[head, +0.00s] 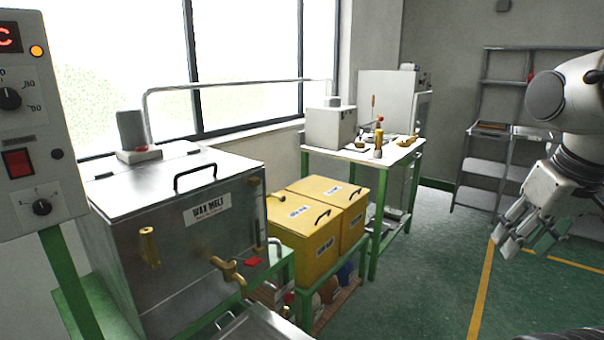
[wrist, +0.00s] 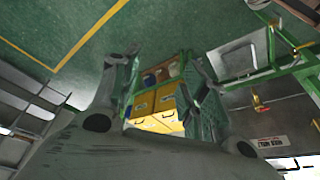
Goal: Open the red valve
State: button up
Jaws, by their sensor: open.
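The red valve handle (head: 252,262) is a small red lever beside a brass spout (head: 228,270), low on the front of the steel wax melt tank (head: 205,235). In the wrist view, which looks upside down, a small red part (wrist: 259,110) by a brass piece shows at the right, on the tank's front. My gripper (head: 517,230) is at the far right of the head view, well apart from the valve, with its fingers pointing down-left. In the wrist view my gripper (wrist: 160,68) is open, its fingers spread with nothing between them.
Two yellow boxes (head: 305,245) sit on a green stand right of the tank. A workbench (head: 375,152) with tools stands behind them. A control panel (head: 35,130) is at the left, and metal shelves (head: 490,180) at the back right. The green floor (head: 425,265) in the middle is clear.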

aim_at(289, 297)
jog(key=k+j+u, duration=0.5)
jog(key=j, duration=0.3)
jog(key=k+j+u, duration=0.25)
jog(key=j, duration=0.25)
jog(key=i+l, duration=0.15)
jog(key=l, duration=0.35)
jog(key=i+l+u, duration=0.15)
jog(key=l, duration=0.4)
jog(key=i+l, duration=0.15)
jog(key=l, duration=0.35)
jog(key=i+l+u, duration=0.1)
jog(key=l, duration=0.45)
jog(key=i+l, duration=0.15)
jog(key=l, duration=0.4)
jog(key=i+l+u, duration=0.15)
jog(key=l, duration=0.4)
